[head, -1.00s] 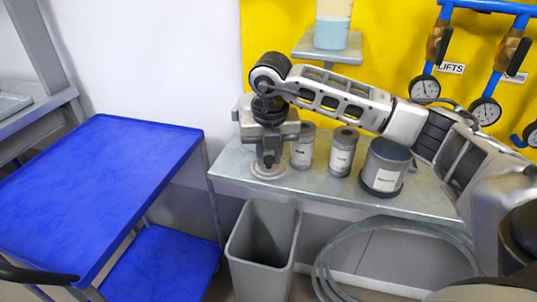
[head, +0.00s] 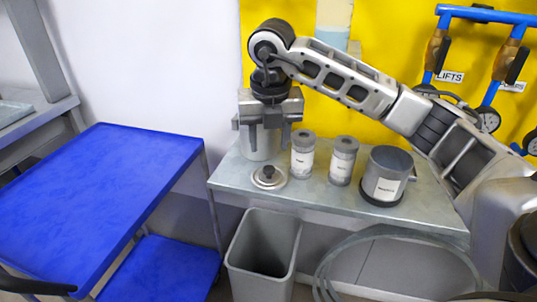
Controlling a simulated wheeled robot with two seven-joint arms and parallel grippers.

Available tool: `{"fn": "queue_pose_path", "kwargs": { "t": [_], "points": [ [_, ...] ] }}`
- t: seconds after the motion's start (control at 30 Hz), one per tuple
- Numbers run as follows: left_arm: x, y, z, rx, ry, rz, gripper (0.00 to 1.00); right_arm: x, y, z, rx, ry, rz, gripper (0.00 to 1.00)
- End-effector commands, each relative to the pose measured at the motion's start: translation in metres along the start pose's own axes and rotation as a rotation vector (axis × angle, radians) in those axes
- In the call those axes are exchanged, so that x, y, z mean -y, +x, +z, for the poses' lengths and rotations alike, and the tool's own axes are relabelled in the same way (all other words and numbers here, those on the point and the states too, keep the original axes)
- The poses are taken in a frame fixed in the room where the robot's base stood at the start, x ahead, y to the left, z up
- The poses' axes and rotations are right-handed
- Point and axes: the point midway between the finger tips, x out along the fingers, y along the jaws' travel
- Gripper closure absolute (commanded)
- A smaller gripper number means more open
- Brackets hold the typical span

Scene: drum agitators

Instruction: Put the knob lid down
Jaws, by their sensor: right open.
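The knob lid (head: 268,178), a round grey disc with a dark knob on top, lies flat on the grey bench top (head: 330,205) near its left front edge, knob up. My right gripper (head: 264,127) is open and empty, above and apart from the lid, with its fingers pointing down. A pale grey cylindrical vessel (head: 262,145) stands behind the lid, its upper part hidden by the gripper. My left gripper is not in view.
Two small labelled grey canisters (head: 302,155) (head: 343,160) and a larger dark-topped labelled pot (head: 387,176) stand right of the lid. A grey bin (head: 263,255) stands below the front edge. A blue cart (head: 95,200) at left is empty on top.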

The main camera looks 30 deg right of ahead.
Motion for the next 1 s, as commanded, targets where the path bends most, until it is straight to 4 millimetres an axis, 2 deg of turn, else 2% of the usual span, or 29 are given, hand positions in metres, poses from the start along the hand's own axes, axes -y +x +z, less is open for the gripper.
{"fn": "queue_pose_path", "kwargs": {
  "t": [0.1, 0.2, 0.27, 0.33, 0.37, 0.47, 0.5, 0.57, 0.6, 0.67, 0.7, 0.77, 0.8, 0.87, 0.9, 0.97, 1.0],
  "points": [
    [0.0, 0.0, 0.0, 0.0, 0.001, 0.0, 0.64, 0.0, -0.006, 0.0, 0.0, 0.0, 0.0, 0.55],
    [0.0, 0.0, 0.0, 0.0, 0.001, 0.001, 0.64, -0.004, -0.004, -0.003, -0.011, -0.013, 0.012, 0.55],
    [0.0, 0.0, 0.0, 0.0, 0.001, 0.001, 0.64, -0.014, 0.004, -0.012, -0.04, -0.046, 0.049, 0.55],
    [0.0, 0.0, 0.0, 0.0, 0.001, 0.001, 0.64, -0.037, 0.018, -0.032, -0.104, -0.114, 0.139, 0.55],
    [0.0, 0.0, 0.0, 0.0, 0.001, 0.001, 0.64, -0.051, 0.025, -0.045, -0.145, -0.152, 0.198, 0.55],
    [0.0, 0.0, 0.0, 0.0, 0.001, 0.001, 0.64, -0.111, 0.043, -0.112, -0.34, -0.284, 0.503, 0.55],
    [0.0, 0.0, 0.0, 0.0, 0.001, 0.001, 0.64, -0.137, 0.041, -0.145, -0.435, -0.315, 0.67, 0.55],
    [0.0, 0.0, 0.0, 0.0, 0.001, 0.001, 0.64, -0.169, 0.027, -0.187, -0.568, -0.306, 0.937, 0.55],
    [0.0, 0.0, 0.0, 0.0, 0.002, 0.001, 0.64, -0.186, 0.012, -0.206, -0.644, -0.261, 1.112, 0.55],
    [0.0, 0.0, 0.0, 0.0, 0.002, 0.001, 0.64, -0.202, -0.011, -0.222, -0.737, -0.134, 1.359, 0.55],
    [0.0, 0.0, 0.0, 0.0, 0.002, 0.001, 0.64, -0.209, -0.024, -0.223, -0.783, -0.01, 1.507, 0.55],
    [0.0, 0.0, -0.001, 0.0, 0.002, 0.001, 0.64, -0.211, -0.036, -0.213, -0.827, 0.226, 1.693, 0.55],
    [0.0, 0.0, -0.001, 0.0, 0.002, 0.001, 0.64, -0.208, -0.036, -0.201, -0.838, 0.415, 1.785, 0.55],
    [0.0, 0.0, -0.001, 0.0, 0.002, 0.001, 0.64, -0.198, -0.021, -0.181, -0.832, 0.733, 1.865, 0.55],
    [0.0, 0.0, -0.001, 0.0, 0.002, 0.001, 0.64, -0.187, -0.003, -0.169, -0.814, 0.96, 1.875, 0.55],
    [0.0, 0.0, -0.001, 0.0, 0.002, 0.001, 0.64, -0.166, 0.037, -0.158, -0.771, 1.302, 1.822, 0.55],
    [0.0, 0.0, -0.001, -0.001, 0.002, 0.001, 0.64, -0.15, 0.068, -0.158, -0.738, 1.516, 1.745, 0.55]
  ]
}}
